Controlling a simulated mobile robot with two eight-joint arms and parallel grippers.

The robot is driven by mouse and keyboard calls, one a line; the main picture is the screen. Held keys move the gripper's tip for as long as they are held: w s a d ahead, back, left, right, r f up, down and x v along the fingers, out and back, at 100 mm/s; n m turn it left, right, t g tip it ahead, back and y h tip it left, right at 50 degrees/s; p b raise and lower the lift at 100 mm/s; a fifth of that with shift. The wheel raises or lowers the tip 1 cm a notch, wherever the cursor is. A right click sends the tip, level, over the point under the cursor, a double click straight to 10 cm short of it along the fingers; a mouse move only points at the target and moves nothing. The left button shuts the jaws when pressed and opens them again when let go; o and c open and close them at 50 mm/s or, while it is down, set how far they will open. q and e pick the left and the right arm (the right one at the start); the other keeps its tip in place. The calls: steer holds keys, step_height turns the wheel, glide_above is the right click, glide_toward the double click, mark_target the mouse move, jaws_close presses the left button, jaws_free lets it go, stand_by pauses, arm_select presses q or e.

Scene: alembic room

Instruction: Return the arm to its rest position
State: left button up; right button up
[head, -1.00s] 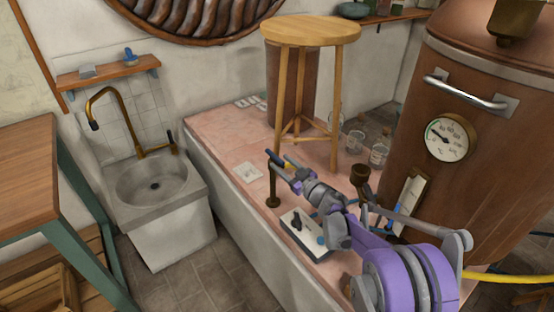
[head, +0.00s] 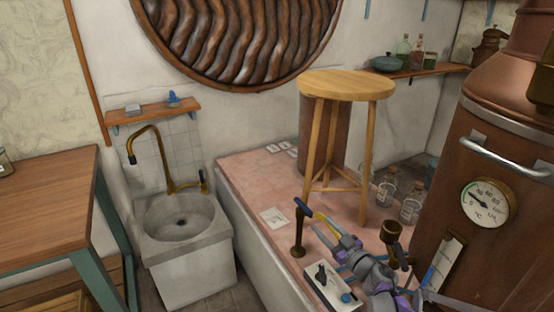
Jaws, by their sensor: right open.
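My right arm comes up from the bottom right, with grey and purple links. My right gripper (head: 324,227) is open over the pink tiled platform (head: 255,185), just right of a brass post (head: 299,235) with a dark blue lever (head: 304,208) on top. It appears empty. A yellow strip shows close to its fingers, and I cannot tell what it belongs to. Whether the gripper touches the lever is unclear. My left gripper is not in view.
A wooden stool (head: 345,85) stands on the platform behind the gripper. Glass jars (head: 410,208) stand beyond it. A white control box (head: 330,285) lies below the gripper. A large copper vessel (head: 440,150) rises at right. A sink (head: 180,220) and wooden table (head: 45,205) are left.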

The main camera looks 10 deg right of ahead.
steer(key=s+d+r+m+g+h, duration=0.1)
steer(key=s+r+m+h, duration=0.1)
steer(key=s+m+h, duration=0.3)
steer(key=s+d+r+m+g+h, duration=0.2)
steer(key=s+h, duration=0.2)
steer(key=s, duration=0.3)
steer(key=s+a+f+g+y, duration=0.1)
steer(key=s+a+f+g, duration=0.25)
steer(key=s, duration=0.55)
steer(key=s+a+f+g+y, duration=0.1)
steer(key=s+a+f+g, duration=0.3)
steer(key=s, duration=0.6)
steer(key=s+a+f+g+y, duration=0.1)
steer(key=s+a+f+g, duration=0.15)
steer(key=s+f, duration=0.5)
arm_select(q)
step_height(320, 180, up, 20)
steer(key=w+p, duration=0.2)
steer(key=p, duration=1.5)
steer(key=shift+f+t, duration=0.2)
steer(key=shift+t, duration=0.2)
arm_select(e)
step_height(320, 180, up, 21)
steer(key=w+t, duration=0.1)
steer(key=shift+w+r+n, duration=0.15)
steer(key=shift+r+n, duration=0.05)
steer(key=shift+n, duration=0.1)
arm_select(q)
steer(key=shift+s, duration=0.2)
